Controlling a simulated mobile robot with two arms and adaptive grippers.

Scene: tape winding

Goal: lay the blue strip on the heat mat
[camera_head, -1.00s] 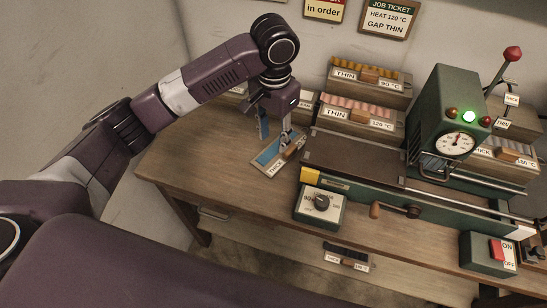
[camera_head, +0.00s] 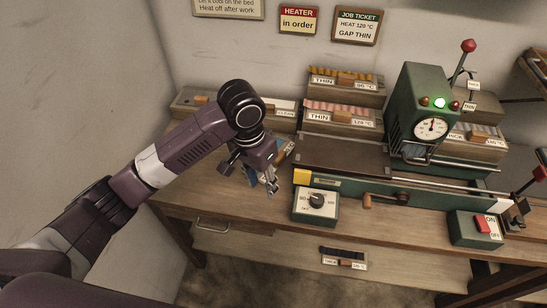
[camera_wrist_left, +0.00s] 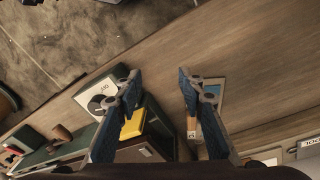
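My left gripper (camera_head: 262,182) is open, above the left part of the bench; the left wrist view shows nothing between its blue-padded fingers (camera_wrist_left: 160,79). A shallow tray with a wooden handle (camera_head: 287,150) lies behind it, mostly hidden in the head view. In the left wrist view, a blue patch in this tray, seemingly the blue strip (camera_wrist_left: 212,90), shows beside the right finger, partly covered. The dark brown flat bed (camera_head: 345,152) on the green machine appears to be the heat mat; its top looks bare. My right gripper is not in view.
A dial box (camera_head: 315,205) stands before the bed, near a yellow block (camera_head: 302,176). A crank (camera_head: 380,200) sticks out of the machine's front. Strip trays (camera_head: 342,115) stand behind the bed. A switch box (camera_head: 476,228) is at right. The bench's left front is mostly clear.

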